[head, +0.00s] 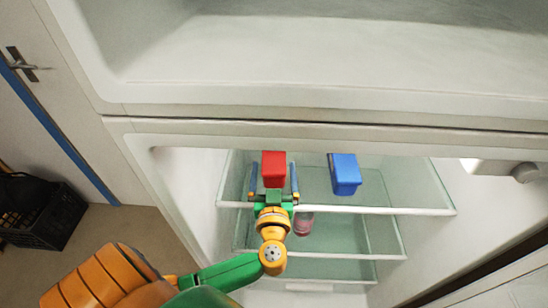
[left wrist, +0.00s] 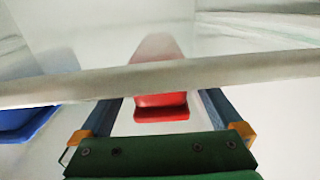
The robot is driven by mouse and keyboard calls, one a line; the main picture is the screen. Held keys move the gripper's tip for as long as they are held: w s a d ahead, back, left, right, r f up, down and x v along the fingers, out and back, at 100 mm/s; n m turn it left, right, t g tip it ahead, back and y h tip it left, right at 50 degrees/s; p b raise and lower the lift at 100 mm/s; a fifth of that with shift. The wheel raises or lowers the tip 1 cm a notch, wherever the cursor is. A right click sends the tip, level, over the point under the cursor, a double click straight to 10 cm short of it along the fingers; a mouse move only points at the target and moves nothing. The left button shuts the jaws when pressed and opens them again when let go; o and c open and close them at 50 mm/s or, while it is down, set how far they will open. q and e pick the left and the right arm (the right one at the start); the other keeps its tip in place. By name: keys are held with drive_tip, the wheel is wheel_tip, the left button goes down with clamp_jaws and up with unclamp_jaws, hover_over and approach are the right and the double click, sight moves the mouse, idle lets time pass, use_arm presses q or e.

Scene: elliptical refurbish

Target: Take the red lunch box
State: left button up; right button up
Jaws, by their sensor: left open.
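The red lunch box (head: 273,168) stands on the upper glass shelf of the open fridge, left of the middle. My left gripper (head: 273,182) is open, with one finger on each side of the box. In the left wrist view the red lunch box (left wrist: 160,80) lies between the two fingers of my left gripper (left wrist: 162,105), with visible gaps on both sides. A pale shelf edge crosses in front of part of the box there. My right gripper is not in view.
A blue box (head: 344,174) stands on the same shelf to the right; it also shows in the left wrist view (left wrist: 28,120). A pinkish jar (head: 303,224) is on the level below. The fridge shelf edge (head: 400,211) and side walls bound the space. A black crate (head: 45,215) sits on the floor at left.

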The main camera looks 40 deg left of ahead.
use_arm(q)
drive_tip(key=shift+s+d+r, duration=0.1)
drive_tip(key=shift+s+d, duration=0.05)
drive_tip(key=shift+c, duration=0.9)
drive_tip(key=c, duration=0.4)
clamp_jaws()
drive_tip(key=shift+r, duration=0.2)
